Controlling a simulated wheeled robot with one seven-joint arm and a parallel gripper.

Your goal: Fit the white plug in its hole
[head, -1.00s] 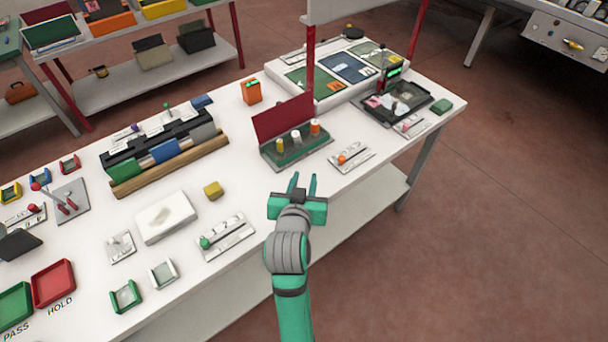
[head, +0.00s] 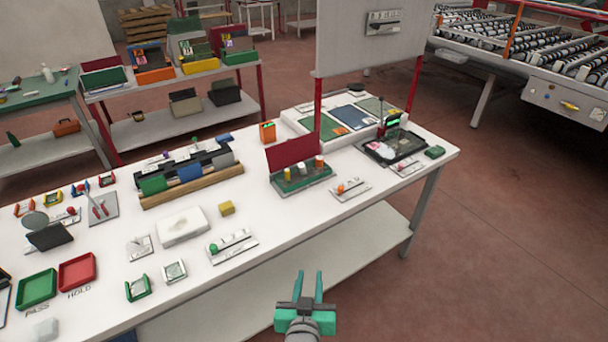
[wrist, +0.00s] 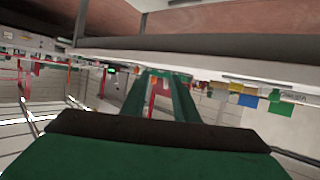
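The white plug (head: 302,169) appears to be the small white cylinder in the green holder (head: 309,183) with an upright dark red panel. It stands between a yellow plug (head: 288,174) and an orange-topped one (head: 319,162). I cannot make out its hole at this size. My gripper (head: 307,274) is in front of the workbench's near edge, apart from the holder. Its two fingers are spread with nothing between them. The fingers also show in the wrist view (wrist: 162,82), apart and empty.
A lower shelf (head: 352,250) runs beneath. Open floor (head: 500,250) lies to the right.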

